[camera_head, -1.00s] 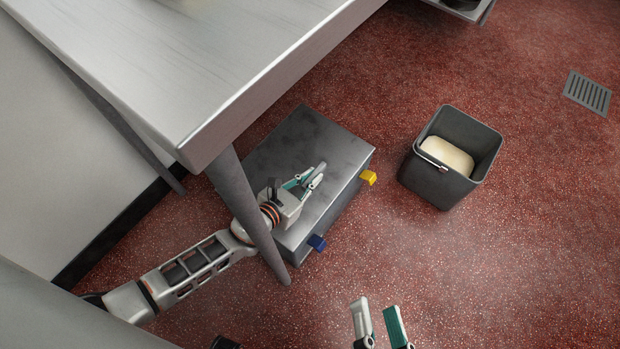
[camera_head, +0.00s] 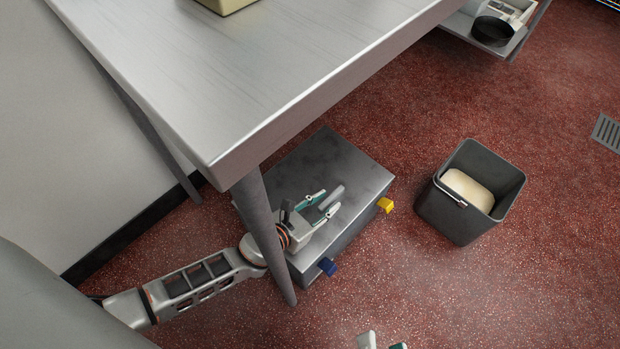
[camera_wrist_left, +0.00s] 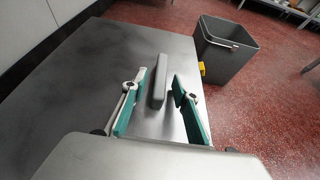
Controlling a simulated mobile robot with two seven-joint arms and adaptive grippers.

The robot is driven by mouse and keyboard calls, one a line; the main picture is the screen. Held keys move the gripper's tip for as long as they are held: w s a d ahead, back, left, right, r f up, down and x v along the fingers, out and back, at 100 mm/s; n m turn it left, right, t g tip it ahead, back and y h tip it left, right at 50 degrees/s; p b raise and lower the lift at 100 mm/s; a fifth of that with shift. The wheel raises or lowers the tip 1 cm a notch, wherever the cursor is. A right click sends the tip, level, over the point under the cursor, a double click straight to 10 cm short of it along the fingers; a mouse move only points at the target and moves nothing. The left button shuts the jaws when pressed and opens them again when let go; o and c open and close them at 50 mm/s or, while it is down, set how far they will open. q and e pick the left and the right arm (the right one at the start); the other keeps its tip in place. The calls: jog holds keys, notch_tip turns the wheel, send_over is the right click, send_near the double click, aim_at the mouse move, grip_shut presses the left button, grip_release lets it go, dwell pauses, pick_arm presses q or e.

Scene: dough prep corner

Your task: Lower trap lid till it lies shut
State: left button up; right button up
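The trap (camera_head: 350,238) is a grey metal box on the floor beneath the table's corner. Its lid (camera_head: 318,165) looks flat across the top, with no clear gap at the edges I can see. A grey bar handle (camera_wrist_left: 160,82) stands up from the lid. My left gripper (camera_head: 328,206) is just over the lid, open, with its teal-padded fingers on either side of the handle; the left wrist view shows a gap on both sides. My right gripper (camera_head: 383,343) shows only its fingertips at the bottom edge, apart and empty.
A yellow tab (camera_head: 386,205) and a blue tab (camera_head: 327,266) stick out from the box's side. A dark bucket (camera_head: 460,215) holding a pale block stands right of it. A table leg (camera_head: 262,225) stands close by my left arm. Red floor at lower right is clear.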

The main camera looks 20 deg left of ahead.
pick_arm(q)
jog(key=v, duration=1)
jog(key=shift+s+r, duration=0.15)
jog(key=shift+s, duration=0.15)
